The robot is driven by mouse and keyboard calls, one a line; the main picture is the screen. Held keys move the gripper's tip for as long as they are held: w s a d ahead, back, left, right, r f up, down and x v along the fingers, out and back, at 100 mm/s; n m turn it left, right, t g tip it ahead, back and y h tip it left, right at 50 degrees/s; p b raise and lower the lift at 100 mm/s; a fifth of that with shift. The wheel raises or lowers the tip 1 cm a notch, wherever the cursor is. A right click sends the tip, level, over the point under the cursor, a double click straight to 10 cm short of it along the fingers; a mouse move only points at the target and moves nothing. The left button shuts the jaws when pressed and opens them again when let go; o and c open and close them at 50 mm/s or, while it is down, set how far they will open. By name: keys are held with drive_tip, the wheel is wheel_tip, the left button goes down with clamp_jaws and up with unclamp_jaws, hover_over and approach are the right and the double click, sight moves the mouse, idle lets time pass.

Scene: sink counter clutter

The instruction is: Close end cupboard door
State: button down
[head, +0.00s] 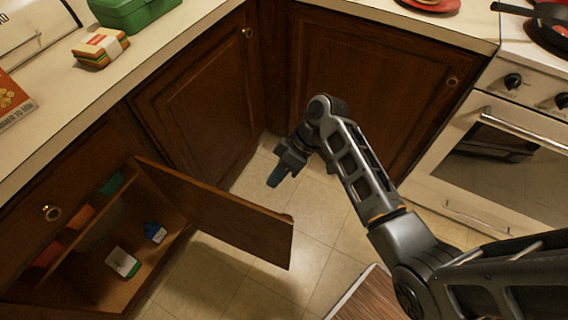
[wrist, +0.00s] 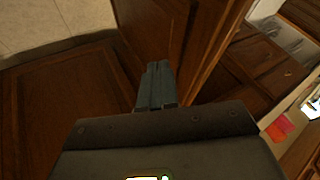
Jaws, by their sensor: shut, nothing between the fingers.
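The end cupboard door (head: 222,212) stands wide open at the lower left of the head view, swung out over the floor. Its cupboard (head: 165,252) is open, with a shelf and several small items inside. My gripper (head: 274,181) is shut and empty, fingers pointing down, just beyond the door on its outer-face side. In the wrist view the shut fingers (wrist: 157,86) appear in front of the brown door panel (wrist: 165,35). I cannot tell whether they touch it. The door's inner face is largely hidden in the wrist view.
Closed corner cupboards (head: 200,100) stand behind my gripper. A white oven (head: 500,160) is at the right. A dark wooden-topped thing (head: 365,295) is at the bottom. Tiled floor (head: 235,285) is clear around the door.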

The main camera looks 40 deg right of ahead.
drive_tip(key=a, duration=0.1)
drive_tip(key=a+f, duration=0.1)
drive_tip(key=a, duration=0.1)
drive_tip(key=s+a+f+p, duration=0.1)
drive_tip(key=a, duration=0.1)
drive_tip(key=shift+s+a+f, duration=0.1)
idle(0.3)
